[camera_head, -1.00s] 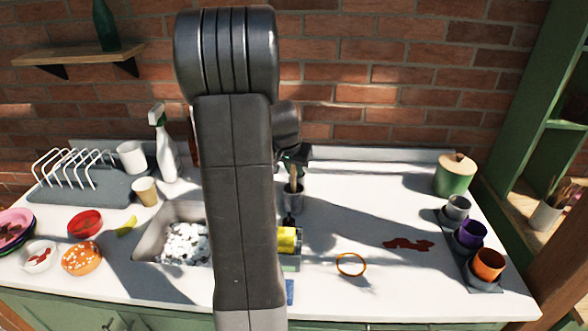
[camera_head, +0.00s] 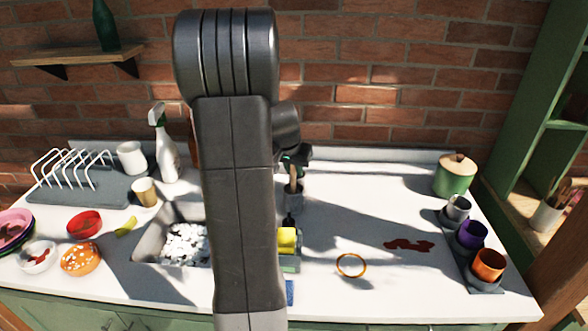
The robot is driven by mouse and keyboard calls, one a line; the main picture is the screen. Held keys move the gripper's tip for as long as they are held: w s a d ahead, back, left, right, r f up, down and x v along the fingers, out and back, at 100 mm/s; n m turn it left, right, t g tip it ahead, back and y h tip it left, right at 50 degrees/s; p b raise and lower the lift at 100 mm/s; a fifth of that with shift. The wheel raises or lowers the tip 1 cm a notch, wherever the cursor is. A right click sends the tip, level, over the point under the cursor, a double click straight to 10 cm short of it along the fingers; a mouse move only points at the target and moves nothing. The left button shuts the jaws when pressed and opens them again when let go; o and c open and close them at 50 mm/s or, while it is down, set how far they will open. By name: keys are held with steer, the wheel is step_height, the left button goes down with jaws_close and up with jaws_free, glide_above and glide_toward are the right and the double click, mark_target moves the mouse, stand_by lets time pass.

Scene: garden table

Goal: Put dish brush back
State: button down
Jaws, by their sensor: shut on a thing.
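My gripper (camera_head: 295,160) is behind my arm, right of the picture's middle, and partly hidden by it. It is shut on the wooden handle of the dish brush (camera_head: 293,179), which hangs upright below it. The brush's lower part is at a grey holder (camera_head: 294,198) on the counter; I cannot tell how deep it sits inside.
A sink (camera_head: 150,243) with white foam and a caddy with a yellow sponge (camera_head: 287,240) lie in front. A spray bottle (camera_head: 165,150) and a dish rack (camera_head: 85,186) stand left. An orange ring (camera_head: 351,265), a red-brown stain (camera_head: 408,244) and cups (camera_head: 471,234) are right.

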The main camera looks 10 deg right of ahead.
steer(key=shift+f+b, duration=0.55)
steer(key=shift+f, duration=0.05)
steer(key=c, duration=1.6)
jaws_free()
steer(key=shift+r, duration=0.1)
steer(key=p+v, duration=0.5)
steer(key=v, duration=0.6)
steer(key=shift+b+x, duration=2)
steer(key=shift+x, duration=2.45)
